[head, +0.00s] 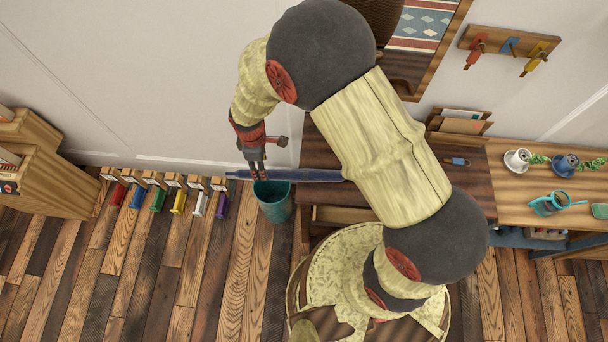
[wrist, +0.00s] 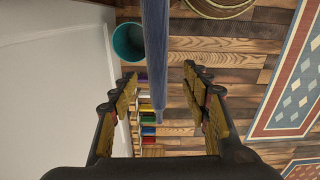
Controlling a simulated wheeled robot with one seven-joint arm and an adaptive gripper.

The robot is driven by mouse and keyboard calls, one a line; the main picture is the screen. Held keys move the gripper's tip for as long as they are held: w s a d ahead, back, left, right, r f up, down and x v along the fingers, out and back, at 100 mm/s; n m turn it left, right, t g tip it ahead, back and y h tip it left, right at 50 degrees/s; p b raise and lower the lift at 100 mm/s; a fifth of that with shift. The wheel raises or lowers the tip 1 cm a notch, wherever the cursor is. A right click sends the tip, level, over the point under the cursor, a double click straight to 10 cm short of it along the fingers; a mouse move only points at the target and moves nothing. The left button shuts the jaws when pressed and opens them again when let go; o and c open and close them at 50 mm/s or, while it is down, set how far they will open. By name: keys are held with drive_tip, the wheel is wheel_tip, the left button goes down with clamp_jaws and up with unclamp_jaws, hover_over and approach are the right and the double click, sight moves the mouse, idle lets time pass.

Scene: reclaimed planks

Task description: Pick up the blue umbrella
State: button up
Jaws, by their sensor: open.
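The blue umbrella (head: 312,174) shows in the head view as a long, thin, furled shape. It runs left from the dark wooden desk, past the desk's edge and above the floor, and my arm hides part of its right end. My gripper (head: 257,174) is open at the umbrella's left part, fingers pointing down. In the wrist view the umbrella (wrist: 155,45) comes in from the top and its narrow end lies between the two spread fingers of my gripper (wrist: 159,75). A gap shows on each side, so neither finger appears to touch it.
A teal bin (head: 275,205) stands on the floor just below the umbrella. Several coloured items (head: 178,202) hang in a row along the wall at left. The desk (head: 472,180) holds a letter rack (head: 460,122); cups and a teal watering can (head: 556,203) stand further right.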

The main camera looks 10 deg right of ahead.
drive_tip(key=f, duration=0.4)
drive_tip(key=f+b, duration=0.1)
drive_tip(key=f, duration=0.2)
drive_tip(key=shift+w+a+f, duration=0.1)
drive_tip(key=shift+w, duration=0.2)
drive_tip(key=shift+c, duration=0.4)
drive_tip(key=c, duration=1.1)
clamp_jaws()
